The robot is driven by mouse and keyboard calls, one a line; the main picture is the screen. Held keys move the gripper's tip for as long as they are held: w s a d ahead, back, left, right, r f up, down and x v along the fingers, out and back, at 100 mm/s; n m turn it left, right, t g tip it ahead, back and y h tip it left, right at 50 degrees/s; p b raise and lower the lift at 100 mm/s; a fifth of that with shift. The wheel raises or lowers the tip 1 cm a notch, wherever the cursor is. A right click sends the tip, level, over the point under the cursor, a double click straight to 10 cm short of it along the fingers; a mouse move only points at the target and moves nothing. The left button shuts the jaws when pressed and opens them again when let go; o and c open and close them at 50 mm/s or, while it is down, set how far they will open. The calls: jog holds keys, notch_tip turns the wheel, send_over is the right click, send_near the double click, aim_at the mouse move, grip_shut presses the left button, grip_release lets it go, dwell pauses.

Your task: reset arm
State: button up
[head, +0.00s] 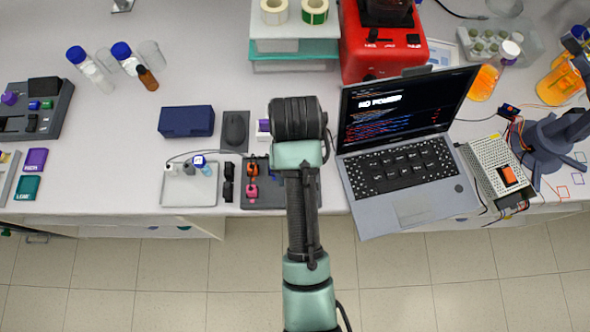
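My arm reaches up from the bottom centre of the head view, with green and black links, over the front edge of the bench. It ends in view at a thick black joint above the bench, left of the open laptop (405,170). My gripper does not show; it is hidden under or behind this end of the arm. Whether it is open or holds anything cannot be seen.
The arm covers part of a dark tray (262,200) with small orange and pink pieces. A red machine (378,45) stands behind the laptop. Bare bench (110,170) lies at left.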

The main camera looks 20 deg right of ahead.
jog(key=shift+r, duration=0.75)
jog(key=w+r+n+t+h+b, duration=0.1)
jog(key=w+r+t+b, duration=0.2)
jog(key=w+r+t, duration=0.8)
jog(key=w+a+r+t+b, duration=0.1)
jog(key=w+r+t, duration=0.25)
jog(key=r, duration=0.65)
jog(key=w+a+r+t+b, duration=0.15)
jog(key=w+r, duration=0.25)
jog(key=r, duration=0.6)
jog(key=s+a+r+t, duration=0.1)
jog(key=s+r+t, duration=0.2)
jog(key=s+r, duration=0.2)
jog(key=s+a+r+n+t+b, duration=0.1)
jog(key=s+r+t, duration=0.3)
jog(key=r, duration=0.7)
jog(key=s+a+r+n+t+y+b, duration=0.1)
jog(key=s+r+t, duration=0.3)
jog(key=r, duration=0.4)
jog(key=shift+s+a+r, duration=0.15)
jog(key=shift+s+a, duration=0.65)
jog(key=shift+a, duration=0.05)
